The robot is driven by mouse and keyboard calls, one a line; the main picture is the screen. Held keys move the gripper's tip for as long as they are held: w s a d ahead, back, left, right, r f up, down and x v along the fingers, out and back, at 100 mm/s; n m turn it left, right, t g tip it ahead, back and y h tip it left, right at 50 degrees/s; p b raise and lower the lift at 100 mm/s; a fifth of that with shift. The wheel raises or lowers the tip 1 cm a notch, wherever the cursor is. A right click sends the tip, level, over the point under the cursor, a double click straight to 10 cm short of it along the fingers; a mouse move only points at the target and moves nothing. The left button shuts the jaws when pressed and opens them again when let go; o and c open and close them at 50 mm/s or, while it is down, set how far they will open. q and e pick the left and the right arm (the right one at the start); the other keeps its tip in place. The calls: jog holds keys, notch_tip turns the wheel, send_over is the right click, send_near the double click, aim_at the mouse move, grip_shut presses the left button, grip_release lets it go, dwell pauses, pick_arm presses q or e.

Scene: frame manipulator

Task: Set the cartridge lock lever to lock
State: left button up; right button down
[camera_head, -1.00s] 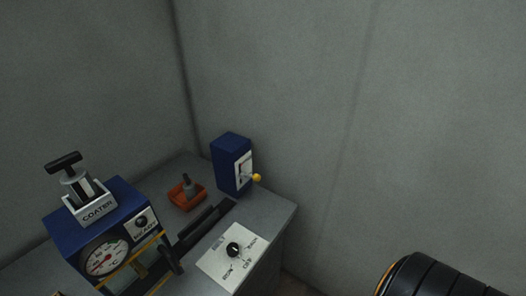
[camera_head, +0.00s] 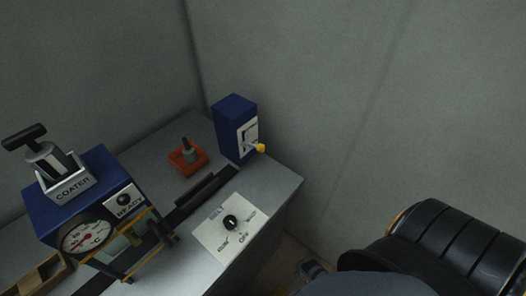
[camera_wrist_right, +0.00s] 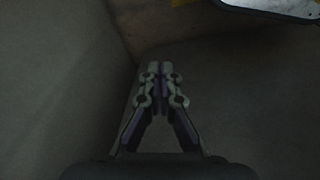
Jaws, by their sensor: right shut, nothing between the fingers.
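A blue box (camera_head: 234,116) stands at the back of the grey bench, with a white slotted plate (camera_head: 249,136) and a yellow-tipped lever (camera_head: 260,148) sticking out to the right. The blue coater (camera_head: 84,196) stands at the left, with a cylinder under a black T-handle (camera_head: 24,138) seated on top. No readable lock marking shows on either. My right gripper (camera_wrist_right: 160,68) is shut and empty in the right wrist view, apart from the box and the coater. In the head view my right arm is at the lower right. My left gripper is not in view.
A white BELT dial panel (camera_head: 230,229) lies on the bench (camera_head: 282,184) near its right edge. An orange tray (camera_head: 188,160) holds a small grey part. A dark belt track runs from the coater toward the blue box. Grey walls close off the back.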

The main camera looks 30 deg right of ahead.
jog(key=w+a+r+n+t, duration=0.1)
jog(key=w+r, duration=0.4)
jog(key=r, duration=0.6)
jog(key=w+a+r+t, duration=0.15)
jog(key=w+r, duration=0.35)
jog(key=r, duration=0.6)
jog(key=w+r+n+t, duration=0.15)
jog(key=w+r, duration=0.35)
jog(key=r, duration=0.7)
jog(key=w+n+t+y, duration=0.1)
jog(key=w+t, duration=0.1)
jog(key=w, duration=0.1)
jog(key=w+d+r+n+t+y, duration=0.1)
jog(key=w+n+t, duration=0.1)
jog(key=w, duration=0.1)
jog(key=w+d+r+n+t, duration=0.1)
jog(key=w+n+t, duration=0.1)
jog(key=shift+w+r+n+t+y, duration=0.2)
jog(key=shift+w+n+t+y, duration=0.05)
jog(key=shift+w+t+y, duration=0.15)
jog(key=s+d+r+n+t+y, duration=0.1)
jog(key=d+r+n+t+y, duration=0.2)
jog(key=r+n+y, duration=0.5)
jog(key=shift+s+d+r+n+y, duration=0.15)
jog(key=shift+s+r+n+y, duration=0.2)
jog(key=shift+n+y, duration=0.5)
jog(key=shift+w, duration=0.1)
